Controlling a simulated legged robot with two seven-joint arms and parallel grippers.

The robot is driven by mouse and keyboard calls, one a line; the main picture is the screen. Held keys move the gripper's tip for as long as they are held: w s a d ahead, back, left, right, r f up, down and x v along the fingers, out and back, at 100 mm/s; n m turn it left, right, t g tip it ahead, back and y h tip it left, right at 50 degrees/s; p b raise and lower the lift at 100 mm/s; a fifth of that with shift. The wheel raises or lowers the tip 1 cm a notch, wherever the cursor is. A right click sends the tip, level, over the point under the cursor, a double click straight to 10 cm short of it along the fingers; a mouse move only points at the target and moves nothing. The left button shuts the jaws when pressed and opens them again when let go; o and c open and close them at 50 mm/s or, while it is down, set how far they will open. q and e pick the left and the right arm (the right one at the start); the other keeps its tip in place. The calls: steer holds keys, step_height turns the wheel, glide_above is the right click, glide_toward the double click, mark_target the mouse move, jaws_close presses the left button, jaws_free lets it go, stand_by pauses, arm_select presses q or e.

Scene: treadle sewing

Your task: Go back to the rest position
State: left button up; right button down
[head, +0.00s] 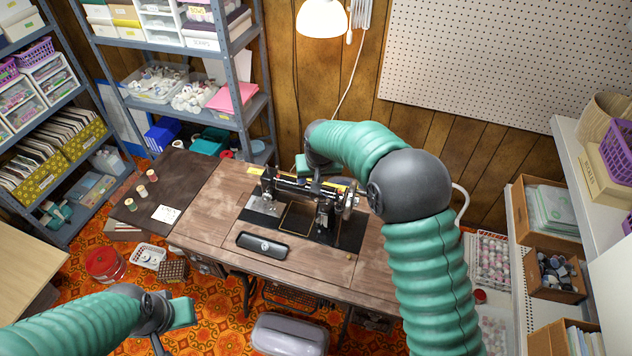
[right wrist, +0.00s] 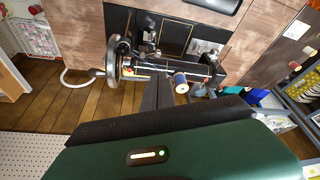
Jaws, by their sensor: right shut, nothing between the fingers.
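The black sewing machine (head: 328,207) stands on the wooden treadle table (head: 205,215), and its handwheel (right wrist: 113,60) shows in the right wrist view. My right arm reaches over from the right. Its gripper (right wrist: 157,92) is shut and empty, close to the back of the machine near a thread spool (right wrist: 181,83); I cannot tell whether it touches the machine. In the head view that gripper is partly hidden by its own wrist. My left gripper (head: 160,343) is low at the front left, over the floor and apart from the table; its fingers are mostly out of sight.
Thread spools (head: 141,191) stand on the dark left leaf. A grey stool (head: 288,335) is below the table. Metal shelves (head: 255,120) stand at the back left, white shelving (head: 580,155) at the right. A lamp (head: 321,20) hangs above.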

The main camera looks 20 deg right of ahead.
arm_select(q)
steer(key=shift+w+d+f, duration=0.2)
steer(key=shift+w+d, duration=0.1)
steer(key=shift+w, duration=0.1)
arm_select(e)
steer(key=shift+w+d+f, duration=0.3)
arm_select(q)
steer(key=shift+s+a+f+b, duration=0.1)
steer(key=shift+a+f+b, duration=0.05)
steer(key=shift+f+b, duration=0.35)
arm_select(e)
steer(key=s+d+n+g, duration=0.1)
steer(key=s+d, duration=0.1)
steer(key=s, duration=2.7)
steer(key=shift+s+f+n+y, duration=0.15)
steer(key=shift+f+n+y, duration=0.15)
steer(key=shift+n, duration=0.1)
arm_select(q)
steer(key=shift+s+r, duration=0.1)
steer(key=shift+s, duration=0.05)
arm_select(e)
steer(key=shift+s+a+r, duration=0.1)
